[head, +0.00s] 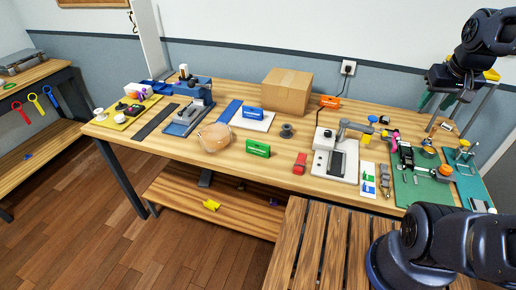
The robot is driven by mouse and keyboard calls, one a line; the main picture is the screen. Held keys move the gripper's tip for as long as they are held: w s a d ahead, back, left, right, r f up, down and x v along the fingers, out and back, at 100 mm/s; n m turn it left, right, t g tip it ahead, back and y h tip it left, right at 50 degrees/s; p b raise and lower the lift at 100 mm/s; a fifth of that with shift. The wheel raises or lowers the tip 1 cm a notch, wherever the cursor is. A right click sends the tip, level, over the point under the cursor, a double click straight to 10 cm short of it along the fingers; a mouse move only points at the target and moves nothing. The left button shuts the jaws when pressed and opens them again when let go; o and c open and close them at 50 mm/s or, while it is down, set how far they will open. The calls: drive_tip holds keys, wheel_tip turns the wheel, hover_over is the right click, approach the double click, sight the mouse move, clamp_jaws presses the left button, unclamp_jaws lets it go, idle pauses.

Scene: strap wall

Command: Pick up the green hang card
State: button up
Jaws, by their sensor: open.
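A small green piece with a pale label, which I take for the green hang card (258,148), is near the front edge of the wooden workbench (215,148), left of the red piece. My gripper (437,103) is at the upper right, over the far right end of the bench and well away from the green piece. It is open, with nothing seen between its fingers. A white sheet (368,170) with green and blue prints lies to the right on the bench.
A red piece (300,163), dark spool (286,131) and amber bowl (214,138) stand near the green piece. A blue piece (252,112), cardboard box (287,92) and orange piece (330,102) are behind. A white press (333,158) and crowded green mat (422,188) are to the right.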

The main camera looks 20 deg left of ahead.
drive_tip(key=w+a+f+n+g, duration=0.15)
drive_tip(key=w+a+n, duration=0.25)
drive_tip(key=w+a, duration=0.55)
drive_tip(key=n+g, duration=0.3)
drive_tip(key=n, duration=0.8)
hover_over(262, 144)
drive_tip(key=f, duration=2.1)
drive_tip(key=shift+w+f, duration=0.2)
drive_tip(key=shift+w, duration=0.1)
drive_tip(key=shift+s+a+f, duration=0.1)
drive_tip(key=shift+f, duration=0.25)
drive_tip(key=shift+s+f, duration=0.1)
drive_tip(key=shift+f, duration=5.1)
drive_tip(key=shift+c, duration=0.3)
clamp_jaws()
